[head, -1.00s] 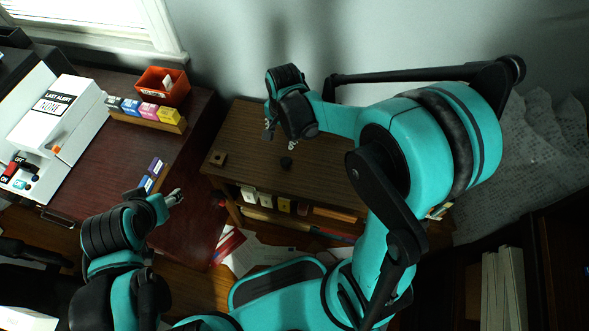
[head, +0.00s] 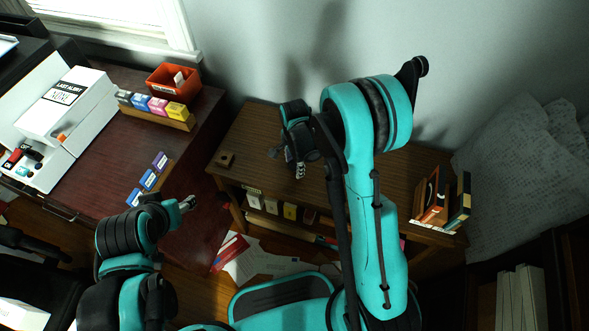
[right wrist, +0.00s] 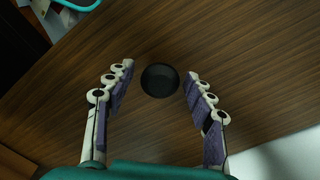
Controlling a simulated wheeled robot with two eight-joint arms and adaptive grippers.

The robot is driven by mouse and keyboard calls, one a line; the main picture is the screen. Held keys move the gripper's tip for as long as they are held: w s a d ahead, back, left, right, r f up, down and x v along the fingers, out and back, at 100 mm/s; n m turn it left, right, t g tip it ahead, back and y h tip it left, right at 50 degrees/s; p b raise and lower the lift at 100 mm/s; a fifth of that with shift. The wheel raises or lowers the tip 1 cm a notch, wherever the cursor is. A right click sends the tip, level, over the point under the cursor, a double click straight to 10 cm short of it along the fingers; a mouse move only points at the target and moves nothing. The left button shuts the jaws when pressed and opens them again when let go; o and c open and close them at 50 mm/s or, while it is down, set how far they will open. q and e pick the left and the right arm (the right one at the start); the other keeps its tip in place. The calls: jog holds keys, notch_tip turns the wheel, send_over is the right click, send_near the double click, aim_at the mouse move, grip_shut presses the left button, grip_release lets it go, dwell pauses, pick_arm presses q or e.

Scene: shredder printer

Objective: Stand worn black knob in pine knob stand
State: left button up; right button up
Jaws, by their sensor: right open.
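The worn black knob (right wrist: 160,80) is a round dark disc on the brown wooden cabinet top. In the right wrist view it lies between the two fingertips of my right gripper (right wrist: 159,72), with a gap on each side. My right gripper (head: 287,162) is open and low over the cabinet in the head view, where it hides the knob. The pine knob stand (head: 226,160) is a small square wooden block with a dark hole, at the cabinet's left end, left of my right gripper. My left gripper (head: 188,203) is off by the desk; its opening is unclear.
Books (head: 440,197) stand at the cabinet's right end. The dark red desk at left holds a white shredder (head: 66,105), an orange bin (head: 174,82) and a row of coloured cartridges (head: 157,106). The cabinet top between stand and right gripper is clear.

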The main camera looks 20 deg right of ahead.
jog(key=shift+f, duration=0.45)
pick_arm(q)
jog(key=shift+f, duration=0.15)
pick_arm(e)
jog(key=shift+r, duration=0.15)
jog(key=c, duration=1.2)
jog(key=shift+o, duration=0.2)
jog(key=shift+r, duration=0.1)
